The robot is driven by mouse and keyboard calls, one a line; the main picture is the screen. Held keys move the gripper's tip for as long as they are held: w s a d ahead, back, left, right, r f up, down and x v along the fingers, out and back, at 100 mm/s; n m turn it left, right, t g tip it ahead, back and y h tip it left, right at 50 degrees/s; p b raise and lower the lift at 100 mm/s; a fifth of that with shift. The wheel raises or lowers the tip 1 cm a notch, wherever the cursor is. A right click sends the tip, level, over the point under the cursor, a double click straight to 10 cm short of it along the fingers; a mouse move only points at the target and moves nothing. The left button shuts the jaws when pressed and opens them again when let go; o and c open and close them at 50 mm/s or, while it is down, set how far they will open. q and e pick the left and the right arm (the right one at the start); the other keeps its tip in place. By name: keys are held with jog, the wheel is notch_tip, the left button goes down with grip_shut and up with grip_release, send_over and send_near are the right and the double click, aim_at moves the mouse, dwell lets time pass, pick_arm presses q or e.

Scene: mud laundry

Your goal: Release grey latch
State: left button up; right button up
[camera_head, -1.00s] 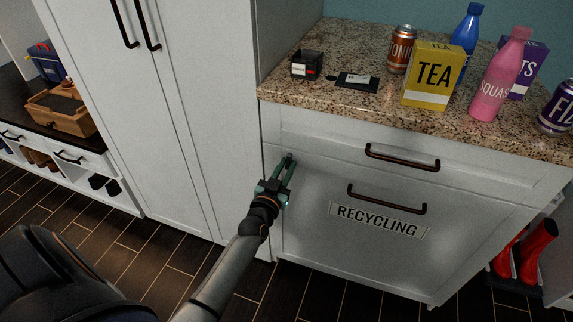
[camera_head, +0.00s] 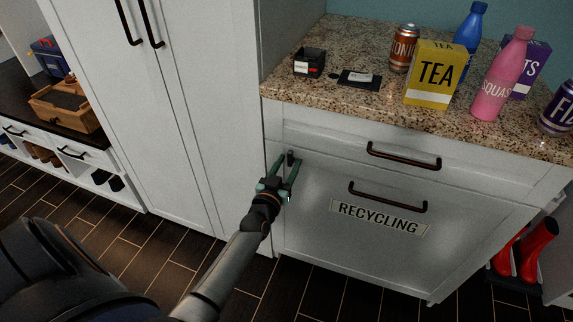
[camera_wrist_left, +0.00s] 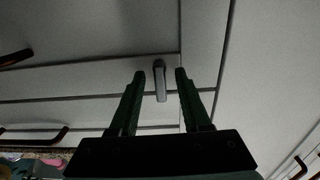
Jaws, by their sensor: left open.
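The grey latch (camera_wrist_left: 160,80) is a small upright bar on the white cabinet front. In the wrist view it shows between the two fingers of my left gripper (camera_wrist_left: 160,78), with a gap on each side. In the head view the latch (camera_head: 290,158) shows small and dark at the upper left of the recycling drawer front (camera_head: 300,235). My left gripper (camera_head: 285,165) is open there with its green fingers pointing at the cabinet and spread around the latch in the picture. I cannot tell how far the fingertips are from the surface. My right gripper is out of view.
The recycling drawer has a dark bar handle (camera_head: 387,200), and another handle (camera_head: 404,157) sits above it. The granite counter (camera_head: 310,92) holds a tea box (camera_head: 434,75), bottles, cans and a small black box (camera_head: 309,62). A tall white cabinet (camera_head: 200,110) stands left.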

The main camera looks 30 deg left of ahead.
pick_arm(q)
jog(key=p+v, duration=0.2)
jog(key=v, duration=1)
jog(key=shift+s, duration=0.3)
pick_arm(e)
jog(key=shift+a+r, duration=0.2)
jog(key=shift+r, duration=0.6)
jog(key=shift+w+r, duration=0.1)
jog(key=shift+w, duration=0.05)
pick_arm(q)
jog(key=s+d+f+m+g+h, duration=0.35)
jog(key=s+d, duration=0.25)
jog(key=d, duration=0.3)
jog(key=s+d+f+m+g+h, duration=0.2)
jog(key=s+d+f+g+h, duration=0.25)
jog(key=s+d, duration=0.35)
notch_tip(320, 180, up, 11)
jog(key=a+y+p, duration=0.1)
jog(key=a+p, duration=0.1)
jog(key=p, duration=1.4)
jog(key=shift+s+a+n, duration=0.15)
jog(key=shift+s+n, duration=0.15)
jog(key=shift+n, duration=0.05)
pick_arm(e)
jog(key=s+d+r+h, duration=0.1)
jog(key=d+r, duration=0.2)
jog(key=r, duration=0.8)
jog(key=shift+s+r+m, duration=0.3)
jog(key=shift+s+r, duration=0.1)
